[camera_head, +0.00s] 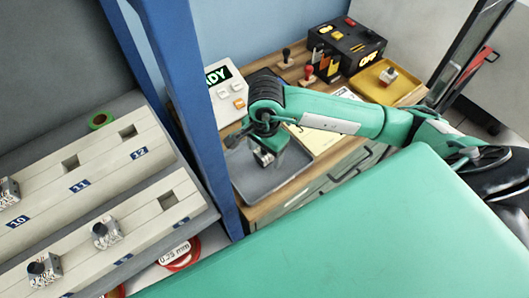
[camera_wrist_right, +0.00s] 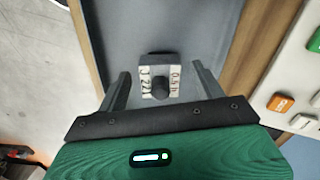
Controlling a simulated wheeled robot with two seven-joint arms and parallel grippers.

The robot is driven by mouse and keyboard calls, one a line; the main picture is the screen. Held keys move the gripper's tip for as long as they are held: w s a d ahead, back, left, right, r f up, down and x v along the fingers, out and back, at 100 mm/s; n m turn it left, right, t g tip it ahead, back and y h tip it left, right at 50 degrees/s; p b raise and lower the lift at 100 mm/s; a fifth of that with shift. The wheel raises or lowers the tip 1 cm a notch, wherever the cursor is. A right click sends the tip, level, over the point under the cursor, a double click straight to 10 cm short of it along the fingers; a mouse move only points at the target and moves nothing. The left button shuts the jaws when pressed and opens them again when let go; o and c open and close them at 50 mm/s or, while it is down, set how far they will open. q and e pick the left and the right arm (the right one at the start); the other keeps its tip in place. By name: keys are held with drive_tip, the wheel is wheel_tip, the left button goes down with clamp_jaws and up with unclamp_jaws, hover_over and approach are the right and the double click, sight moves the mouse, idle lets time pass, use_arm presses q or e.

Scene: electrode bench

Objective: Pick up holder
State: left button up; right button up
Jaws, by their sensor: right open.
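A small grey holder (camera_wrist_right: 159,78) with white labels and a dark round knob sits in a grey tray (camera_wrist_right: 200,30), seen in the right wrist view. My right gripper (camera_wrist_right: 163,82) is open, with one finger on each side of the holder in that view and visible gaps to it. I cannot tell how far above the tray the fingertips are. In the head view my right gripper (camera_head: 264,156) hangs over the grey tray (camera_head: 246,188), and the arm hides part of it. My left gripper is not in view.
Similar holders stand in the slotted rack (camera_head: 90,165) at the left, which also has empty square slots. Another block (camera_head: 388,76) sits in a yellow tray (camera_head: 372,88). A blue post (camera_head: 190,90) stands left of the grey tray. A black box (camera_head: 346,42) and stamps are behind.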

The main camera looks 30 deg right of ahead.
drive_tip(key=c, duration=1.3)
drive_tip(key=shift+c, duration=0.2)
drive_tip(key=shift+r, duration=0.2)
wheel_tip(320, 180, up, 20)
drive_tip(key=shift+f+b, duration=0.15)
drive_tip(key=shift+b, duration=0.85)
